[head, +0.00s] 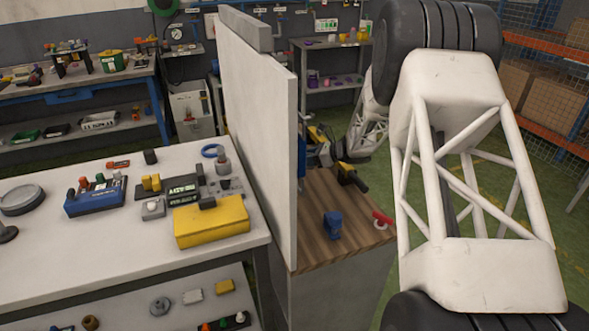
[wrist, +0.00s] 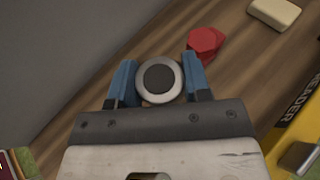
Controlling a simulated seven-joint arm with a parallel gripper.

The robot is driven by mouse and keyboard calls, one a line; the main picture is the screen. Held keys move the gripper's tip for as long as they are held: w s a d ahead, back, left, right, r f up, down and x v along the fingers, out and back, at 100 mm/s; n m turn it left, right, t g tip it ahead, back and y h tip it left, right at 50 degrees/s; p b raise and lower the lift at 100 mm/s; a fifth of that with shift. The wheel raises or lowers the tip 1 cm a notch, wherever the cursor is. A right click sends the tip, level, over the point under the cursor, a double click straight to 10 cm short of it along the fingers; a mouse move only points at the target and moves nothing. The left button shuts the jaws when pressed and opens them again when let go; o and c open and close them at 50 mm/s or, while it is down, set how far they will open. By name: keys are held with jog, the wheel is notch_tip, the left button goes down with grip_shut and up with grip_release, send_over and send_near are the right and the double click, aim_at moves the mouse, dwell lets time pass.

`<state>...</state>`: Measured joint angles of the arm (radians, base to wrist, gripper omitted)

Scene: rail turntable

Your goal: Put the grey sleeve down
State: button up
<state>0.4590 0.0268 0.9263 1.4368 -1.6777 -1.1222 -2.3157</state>
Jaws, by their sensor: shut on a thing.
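In the wrist view my gripper (wrist: 158,62) has its two blue fingers on either side of a round light-grey ring with a dark centre, the grey sleeve (wrist: 140,82). The fingers are shut on it, and I see it end-on. A brown wooden surface lies beyond it. I cannot tell the gap between the sleeve and that surface. In the head view I cannot make out the gripper or the sleeve clearly.
A red object (wrist: 205,43) lies just beyond the right finger. A cream block (wrist: 274,13) and a yellow item marked READER (wrist: 298,115) are to the right. In the head view, a tall pale panel (head: 262,120) divides the white bench (head: 130,250) from the wooden top (head: 350,250).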

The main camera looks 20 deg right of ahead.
dwell(0.3)
jog(key=shift+f, duration=3.1)
jog(key=shift+f, duration=1.85)
jog(key=shift+f, duration=0.15)
jog(key=o, duration=1.1)
jog(key=shift+v, duration=3.85)
